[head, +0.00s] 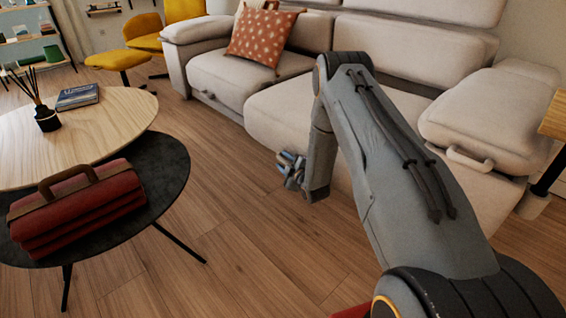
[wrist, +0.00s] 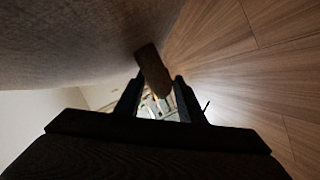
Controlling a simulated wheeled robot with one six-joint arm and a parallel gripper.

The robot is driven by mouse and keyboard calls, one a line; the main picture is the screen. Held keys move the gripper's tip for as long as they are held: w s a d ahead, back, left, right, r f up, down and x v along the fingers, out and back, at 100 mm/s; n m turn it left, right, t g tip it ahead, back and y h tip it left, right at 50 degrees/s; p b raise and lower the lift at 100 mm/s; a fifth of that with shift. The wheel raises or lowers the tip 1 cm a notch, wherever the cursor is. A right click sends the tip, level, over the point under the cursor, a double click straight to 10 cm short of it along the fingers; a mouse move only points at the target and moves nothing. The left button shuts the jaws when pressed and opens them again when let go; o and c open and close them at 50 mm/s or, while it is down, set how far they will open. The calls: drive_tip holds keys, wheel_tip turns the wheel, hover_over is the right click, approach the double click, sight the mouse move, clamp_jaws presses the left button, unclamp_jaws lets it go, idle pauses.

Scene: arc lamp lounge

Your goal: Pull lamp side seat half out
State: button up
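A pale sofa (head: 225,77) runs across the back of the head view. Its middle seat (head: 280,102) stands behind my arm, which hides much of its front. My gripper (head: 290,168) is low, close to that front. In the wrist view my gripper (wrist: 156,84) has its two fingers apart. A brown bar, probably a seat handle (wrist: 152,68), shows at the fingertips, with a clear gap below it; I cannot tell whether they touch it. A pale handle (head: 470,160) is on the right section's front. I cannot make out the lamp.
A round wooden table (head: 105,120) and a lower black table (head: 170,165) with a red case (head: 80,208) stand at left. A wooden-topped stand (head: 553,118) is at the right edge. Bare wood floor (head: 225,225) lies between the tables and the sofa.

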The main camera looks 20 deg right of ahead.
drive_tip(key=shift+s, duration=0.1)
drive_tip(key=p+v, duration=0.3)
drive_tip(key=v, duration=0.4)
drive_tip(key=shift+s+r, duration=0.1)
drive_tip(key=shift+s, duration=0.25)
